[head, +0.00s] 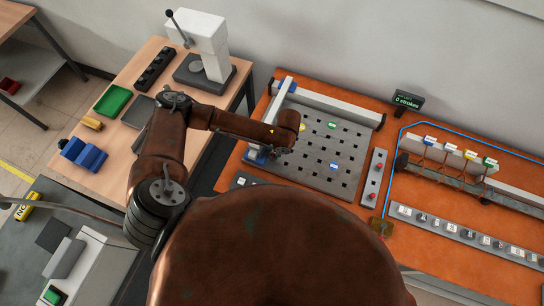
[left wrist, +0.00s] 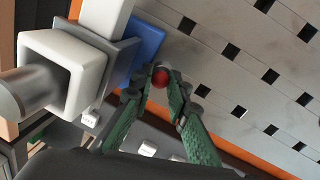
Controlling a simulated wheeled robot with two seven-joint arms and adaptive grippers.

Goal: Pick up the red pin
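The red pin (left wrist: 161,80) shows in the left wrist view as a small round red head between my fingertips. My left gripper (left wrist: 162,82) has green fingers that close in on both sides of it and appear to touch it. In the head view, my left gripper (head: 268,154) is low at the left edge of the grey perforated plate (head: 345,183). The pin is hidden there by my arm. Its lower part is also hidden in the left wrist view. My right gripper is not in view.
A white block with a blue base (left wrist: 148,45) stands right beside my left fingers. The plate carries a yellow, a green and a blue marker (head: 333,166). A grey strip with red buttons (head: 375,180) lies right of it. A press (head: 205,50) stands on the left table.

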